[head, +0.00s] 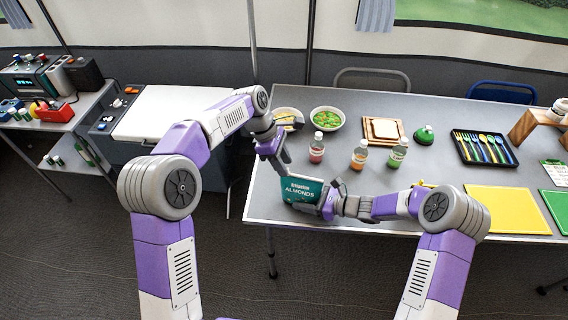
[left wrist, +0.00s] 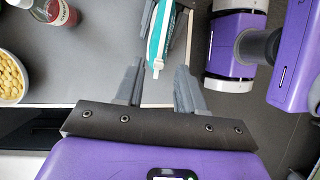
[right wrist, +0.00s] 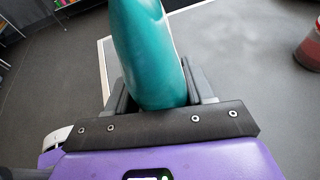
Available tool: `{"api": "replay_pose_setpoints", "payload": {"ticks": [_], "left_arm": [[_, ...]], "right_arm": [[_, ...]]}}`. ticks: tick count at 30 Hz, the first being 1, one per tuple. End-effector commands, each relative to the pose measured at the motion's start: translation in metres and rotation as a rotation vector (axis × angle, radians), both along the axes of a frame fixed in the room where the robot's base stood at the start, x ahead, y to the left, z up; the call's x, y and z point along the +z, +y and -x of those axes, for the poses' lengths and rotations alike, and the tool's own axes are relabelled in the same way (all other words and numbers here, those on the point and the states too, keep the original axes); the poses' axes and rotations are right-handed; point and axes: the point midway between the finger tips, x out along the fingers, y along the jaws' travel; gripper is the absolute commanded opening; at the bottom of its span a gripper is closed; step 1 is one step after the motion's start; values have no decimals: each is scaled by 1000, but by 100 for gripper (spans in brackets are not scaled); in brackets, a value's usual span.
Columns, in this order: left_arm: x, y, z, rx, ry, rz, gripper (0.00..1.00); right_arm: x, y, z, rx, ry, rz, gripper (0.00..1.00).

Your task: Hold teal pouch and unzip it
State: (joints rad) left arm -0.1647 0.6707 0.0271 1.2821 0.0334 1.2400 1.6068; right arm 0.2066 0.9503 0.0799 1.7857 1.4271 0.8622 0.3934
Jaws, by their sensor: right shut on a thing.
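The teal pouch (head: 296,190), labelled ALMONDS, stands at the table's front edge. My right gripper (head: 329,203) is shut on its right side; in the right wrist view the pouch (right wrist: 150,50) rises between the fingers (right wrist: 160,92). My left gripper (head: 276,158) is above the pouch's upper left part. In the left wrist view its fingers (left wrist: 155,85) are spread apart, with the pouch's narrow top edge (left wrist: 160,38) in line beyond the gap, not gripped.
Three bottles (head: 359,155) stand behind the pouch, with a bowl of green food (head: 327,119) and a yellowish bowl (head: 288,118) farther back. A cutlery tray (head: 485,149) and a yellow board (head: 507,210) lie right. Bare table shows left of the pouch.

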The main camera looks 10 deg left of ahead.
Motion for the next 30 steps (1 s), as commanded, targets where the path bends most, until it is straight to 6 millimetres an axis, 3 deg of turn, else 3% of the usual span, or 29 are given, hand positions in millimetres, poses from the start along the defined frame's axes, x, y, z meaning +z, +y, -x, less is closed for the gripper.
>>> {"api": "replay_pose_setpoints", "payload": {"ticks": [12, 20, 30], "left_arm": [[-9, -4, 1, 0, -1, 0, 38], [-9, -4, 1, 0, 0, 0, 0], [-9, -4, 1, -1, 2, 1, 0]], "right_arm": [[0, 0, 0, -1, 0, 0, 28], [0, 0, 0, -1, 0, 0, 28], [0, -1, -1, -4, 1, 0, 28]]}}
